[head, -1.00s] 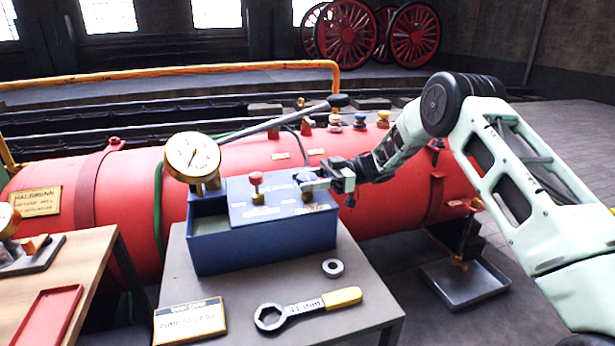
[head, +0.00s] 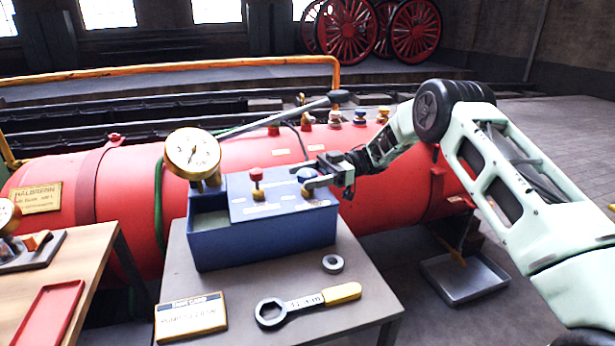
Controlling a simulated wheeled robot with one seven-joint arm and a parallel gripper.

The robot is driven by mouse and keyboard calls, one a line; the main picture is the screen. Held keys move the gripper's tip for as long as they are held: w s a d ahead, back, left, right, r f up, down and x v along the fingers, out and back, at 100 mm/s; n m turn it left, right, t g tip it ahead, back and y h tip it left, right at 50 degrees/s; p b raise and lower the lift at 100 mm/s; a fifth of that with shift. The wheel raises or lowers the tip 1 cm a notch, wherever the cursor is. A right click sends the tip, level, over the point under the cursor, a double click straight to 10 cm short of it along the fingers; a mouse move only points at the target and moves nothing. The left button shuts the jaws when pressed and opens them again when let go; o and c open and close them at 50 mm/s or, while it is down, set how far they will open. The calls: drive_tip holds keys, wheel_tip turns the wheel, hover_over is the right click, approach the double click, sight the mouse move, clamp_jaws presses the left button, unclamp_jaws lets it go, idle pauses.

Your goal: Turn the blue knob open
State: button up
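The blue knob (head: 306,174) sits on top of the blue pump box (head: 265,238), near its right end. My gripper (head: 314,175) reaches in from the right at knob height. Its two fingers look spread apart, one toward the back and one toward the front, with the tips at the knob. I cannot tell whether a finger touches it. A red knob (head: 257,176) stands on the box to the left of the blue one.
A round pressure gauge (head: 192,153) stands at the box's left end, and a long pump lever (head: 290,118) slants above. The grey table (head: 250,290) holds a ring (head: 332,264), a yellow-handled wrench (head: 305,304) and a card (head: 190,317). The red boiler (head: 130,195) lies behind.

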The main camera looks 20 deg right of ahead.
drive_tip(key=w+d+p, duration=0.1)
drive_tip(key=w+d, duration=0.2)
drive_tip(key=d, duration=1.4)
drive_tip(key=shift+d, duration=0.15)
